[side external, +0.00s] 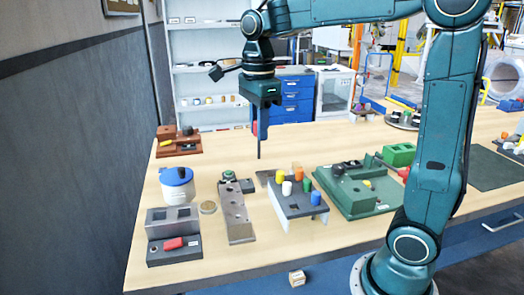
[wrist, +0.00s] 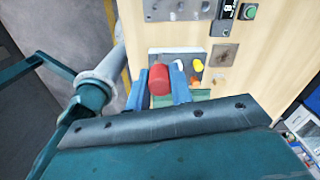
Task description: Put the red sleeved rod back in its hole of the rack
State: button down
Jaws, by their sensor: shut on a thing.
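My gripper (side external: 261,127) is high above the back part of the table in the side view. It is shut on the red sleeved rod, whose thin dark shaft (side external: 259,146) hangs straight down, its tip apart from the table. In the wrist view the red sleeve (wrist: 158,80) sits between the blue fingers. The rack (side external: 288,212) stands in front of and below my gripper, slightly right. It holds several rods with white (side external: 286,187), yellow (side external: 278,176), orange (side external: 299,174), green (side external: 307,185) and blue (side external: 316,197) sleeves. I cannot make out the empty hole.
A green fixture (side external: 370,205) stands right of the rack. A grey slotted plate (side external: 238,220) and a white tub with a blue lid (side external: 177,189) stand left of it. A grey block with a red piece (side external: 173,243) is at the front left. The table behind the rack is fairly clear.

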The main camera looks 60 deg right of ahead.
jog(key=s+d, duration=0.6)
jog(key=s, duration=0.1)
notch_tip(320, 180, down, 16)
dwell(0.6)
jog(key=shift+f, duration=2.15)
jog(key=shift+f, duration=0.2)
jog(key=shift+f, duration=0.1)
